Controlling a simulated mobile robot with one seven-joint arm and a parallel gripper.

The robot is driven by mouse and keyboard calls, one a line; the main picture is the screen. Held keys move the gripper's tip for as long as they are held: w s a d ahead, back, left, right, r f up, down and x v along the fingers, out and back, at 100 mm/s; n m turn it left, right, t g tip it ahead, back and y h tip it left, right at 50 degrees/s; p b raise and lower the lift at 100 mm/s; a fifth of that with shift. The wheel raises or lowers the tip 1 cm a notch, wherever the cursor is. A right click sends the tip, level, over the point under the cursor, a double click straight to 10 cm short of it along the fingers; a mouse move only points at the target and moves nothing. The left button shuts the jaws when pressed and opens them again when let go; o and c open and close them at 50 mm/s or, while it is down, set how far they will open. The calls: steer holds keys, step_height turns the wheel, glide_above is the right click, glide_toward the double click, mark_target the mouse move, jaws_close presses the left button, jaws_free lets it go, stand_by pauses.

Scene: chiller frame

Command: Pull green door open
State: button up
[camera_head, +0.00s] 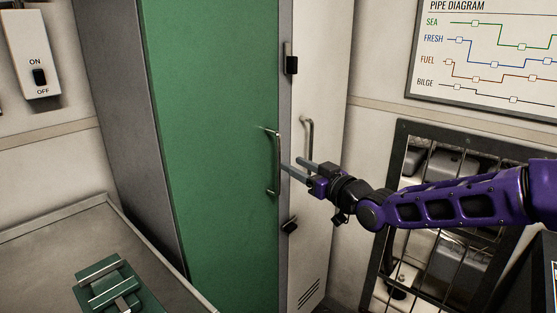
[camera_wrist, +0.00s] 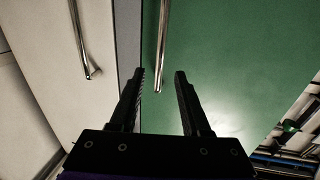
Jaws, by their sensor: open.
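The green door (camera_head: 205,150) is a tall panel on a grey cabinet and looks shut. Its metal bar handle (camera_head: 277,165) stands upright near the door's right edge. My gripper (camera_head: 291,164) is open at the handle's lower half, with its fingers pointing at the door. In the wrist view, the green door (camera_wrist: 240,60) fills the right side. The handle (camera_wrist: 162,45) appears between the two fingertips (camera_wrist: 161,73), with its end near the left finger. I cannot tell whether a finger touches it. Nothing is held.
A white door (camera_head: 318,120) with its own handle (camera_head: 308,140) stands right of the green one. Black latches (camera_head: 291,58) sit between them. A bench (camera_head: 60,245) with a green device (camera_head: 108,285) is at lower left. A barred opening (camera_head: 440,200) is at right.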

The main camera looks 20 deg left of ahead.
mark_target(280, 157)
steer(key=x, duration=0.7)
steer(key=shift+w+a, duration=0.1)
steer(key=shift+a, duration=0.1)
steer(key=shift+c, duration=0.2)
jaws_close()
stand_by(1.0)
